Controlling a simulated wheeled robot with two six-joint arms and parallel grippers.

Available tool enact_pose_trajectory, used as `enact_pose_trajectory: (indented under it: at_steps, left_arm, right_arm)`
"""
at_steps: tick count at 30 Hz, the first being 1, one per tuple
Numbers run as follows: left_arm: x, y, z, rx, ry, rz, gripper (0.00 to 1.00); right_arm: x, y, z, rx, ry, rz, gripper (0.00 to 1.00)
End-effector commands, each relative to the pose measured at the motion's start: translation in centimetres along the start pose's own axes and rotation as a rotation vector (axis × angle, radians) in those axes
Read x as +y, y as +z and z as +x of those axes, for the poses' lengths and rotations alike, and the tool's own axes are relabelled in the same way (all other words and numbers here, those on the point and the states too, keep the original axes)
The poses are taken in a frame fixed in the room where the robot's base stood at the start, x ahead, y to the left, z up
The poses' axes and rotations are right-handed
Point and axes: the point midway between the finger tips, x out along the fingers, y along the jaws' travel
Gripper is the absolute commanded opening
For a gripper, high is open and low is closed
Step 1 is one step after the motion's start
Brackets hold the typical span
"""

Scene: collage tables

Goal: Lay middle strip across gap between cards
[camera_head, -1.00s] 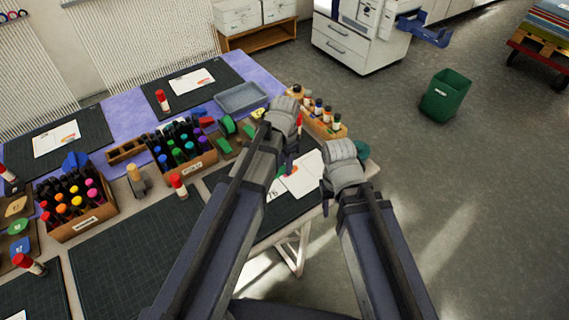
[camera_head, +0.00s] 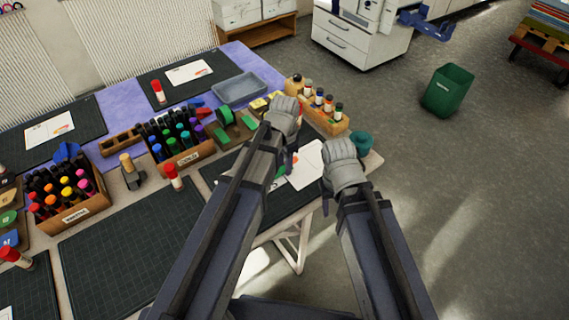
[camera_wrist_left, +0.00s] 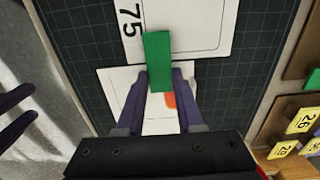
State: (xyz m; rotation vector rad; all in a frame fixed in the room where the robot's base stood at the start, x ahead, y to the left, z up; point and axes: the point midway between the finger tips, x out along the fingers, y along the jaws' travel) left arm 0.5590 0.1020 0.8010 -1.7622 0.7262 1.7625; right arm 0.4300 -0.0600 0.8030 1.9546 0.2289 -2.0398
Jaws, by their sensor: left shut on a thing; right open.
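My left gripper (camera_wrist_left: 160,78) is shut on a green strip (camera_wrist_left: 158,52), which hangs over the cards in the left wrist view. The strip's far end overlaps the edge of the upper card (camera_wrist_left: 190,25), marked 75. Its near part lies over the lower card (camera_wrist_left: 115,88), which has an orange patch. A narrow dark gap shows between the cards. I cannot tell whether the strip touches them. In the head view, my left gripper (camera_head: 284,135) partly hides the cards. My right gripper (camera_head: 340,185) is at the table's right edge, and its open fingers show at the left of the wrist view.
A dark cutting mat (camera_wrist_left: 262,45) lies under the cards. A wooden rack of bottles (camera_head: 330,122) and a teal cup (camera_head: 361,141) stand beyond my grippers. Marker boxes (camera_head: 190,155) stand to the left. Yellow numbered tags (camera_wrist_left: 302,120) lie right of the mat.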

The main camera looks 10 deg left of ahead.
Motion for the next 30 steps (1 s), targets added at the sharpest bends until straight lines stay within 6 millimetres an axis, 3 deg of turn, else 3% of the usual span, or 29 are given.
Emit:
enact_pose_trajectory:
  at_steps: [1,2,11,22,30]
  left_arm:
    - [0.0,0.0,0.0,0.000,0.000,0.000,0.16]
    - [0.0,0.0,0.0,0.000,0.000,0.000,0.38]
    - [0.0,0.0,0.0,0.000,0.000,0.000,0.71]
    - [0.0,0.0,-0.3,0.000,0.000,0.000,0.71]
    - [0.0,0.0,-2.7,0.000,0.000,0.000,0.71]
  right_arm:
    - [0.0,0.0,0.0,0.000,0.000,0.000,0.50]
    - [0.0,0.0,0.0,0.000,0.000,0.000,0.50]
    - [0.0,0.0,0.0,0.000,0.000,0.000,0.50]
    - [0.0,0.0,-0.3,0.000,0.000,0.000,0.50]
    - [0.3,0.2,-2.7,0.000,0.000,0.000,0.50]
